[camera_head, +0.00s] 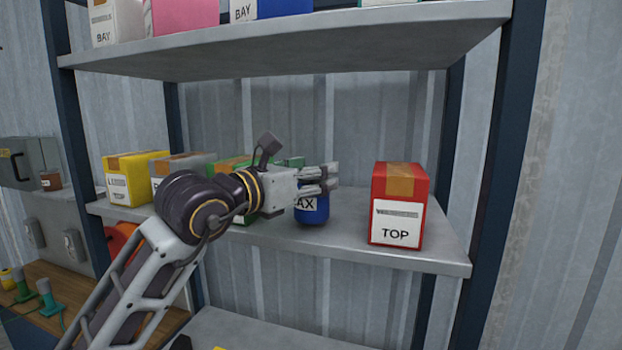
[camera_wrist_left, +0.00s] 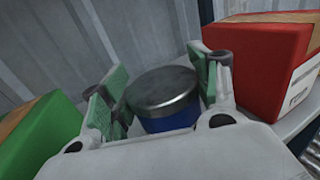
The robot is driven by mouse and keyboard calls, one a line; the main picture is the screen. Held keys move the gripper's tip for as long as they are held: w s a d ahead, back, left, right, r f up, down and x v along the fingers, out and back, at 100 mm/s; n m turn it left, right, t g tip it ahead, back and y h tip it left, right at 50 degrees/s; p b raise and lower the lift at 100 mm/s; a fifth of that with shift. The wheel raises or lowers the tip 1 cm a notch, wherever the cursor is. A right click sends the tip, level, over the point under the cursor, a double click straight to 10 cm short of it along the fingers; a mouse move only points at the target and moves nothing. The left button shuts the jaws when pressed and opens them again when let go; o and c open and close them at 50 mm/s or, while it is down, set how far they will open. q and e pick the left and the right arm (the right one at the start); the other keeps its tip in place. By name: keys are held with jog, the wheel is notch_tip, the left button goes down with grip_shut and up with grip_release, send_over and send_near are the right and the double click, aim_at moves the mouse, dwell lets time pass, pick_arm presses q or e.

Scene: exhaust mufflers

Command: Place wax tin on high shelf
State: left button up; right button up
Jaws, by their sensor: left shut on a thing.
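The wax tin is a blue cylinder with a grey metal lid and a white label ending in "AX". It shows in the head view (camera_head: 312,214) at the middle shelf (camera_head: 345,240), between a green box and a red box. My left gripper (camera_head: 318,180) is shut on the tin near its top. In the left wrist view the tin's lid (camera_wrist_left: 163,92) sits between the green-padded fingers (camera_wrist_left: 160,90). The tin looks upright; I cannot tell whether its base touches the shelf. My right gripper is not in view.
A red box (camera_head: 398,205) marked TOP stands right of the tin. A green box (camera_head: 232,163), a grey box (camera_head: 183,164) and a yellow box (camera_head: 136,178) stand to the left. The upper shelf (camera_head: 290,45) overhangs and holds several boxes. Shelf room is free between tin and red box.

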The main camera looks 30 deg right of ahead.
pick_arm(q)
jog(key=shift+f, duration=0.55)
jog(key=shift+f, duration=0.15)
jog(key=o, duration=0.9)
jog(key=shift+c, duration=0.2)
jog(key=o, duration=0.4)
